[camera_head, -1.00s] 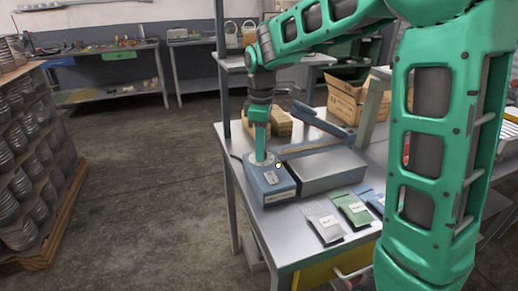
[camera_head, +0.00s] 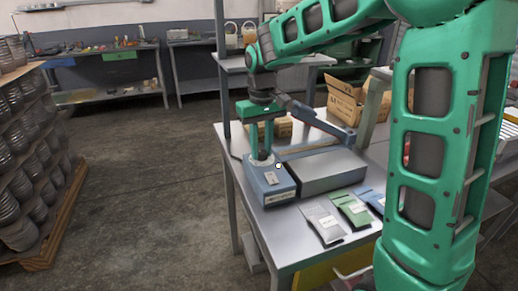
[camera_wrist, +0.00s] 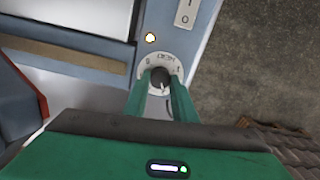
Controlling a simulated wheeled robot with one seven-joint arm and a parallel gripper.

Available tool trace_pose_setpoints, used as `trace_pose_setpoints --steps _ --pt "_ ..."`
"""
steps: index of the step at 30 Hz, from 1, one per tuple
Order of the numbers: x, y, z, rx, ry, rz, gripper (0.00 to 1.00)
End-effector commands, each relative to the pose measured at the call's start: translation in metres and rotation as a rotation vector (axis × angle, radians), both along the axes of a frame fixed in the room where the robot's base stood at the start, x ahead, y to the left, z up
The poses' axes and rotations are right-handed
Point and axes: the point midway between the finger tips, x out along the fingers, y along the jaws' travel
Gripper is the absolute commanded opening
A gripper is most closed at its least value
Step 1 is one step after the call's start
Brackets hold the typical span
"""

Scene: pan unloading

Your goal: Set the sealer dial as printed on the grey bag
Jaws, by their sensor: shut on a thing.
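The sealer (camera_head: 320,168) stands on the metal table with its blue-grey control box (camera_head: 272,187) at the front left. My gripper (camera_head: 262,158) points down at the dial on top of this box. In the wrist view my gripper (camera_wrist: 160,84) is shut on the dark round dial knob (camera_wrist: 159,76), which sits on a pale scale plate (camera_wrist: 147,62). The scale marks are too small to read surely. The grey bag (camera_head: 324,223) lies flat on the table in front of the sealer; its printed label is too small to read.
A green bag (camera_head: 350,208) and a blue bag (camera_head: 374,198) lie right of the grey bag. The sealer's raised blue arm (camera_head: 322,124) is close behind my gripper. Cardboard boxes stand farther back.

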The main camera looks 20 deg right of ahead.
Motion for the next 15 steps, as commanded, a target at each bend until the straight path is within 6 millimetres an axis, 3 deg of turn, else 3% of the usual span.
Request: trace_pose_setpoints --steps 15 --pt "0.0032 -0.0012 0.0025 0.003 -0.011 -0.490 0.02"
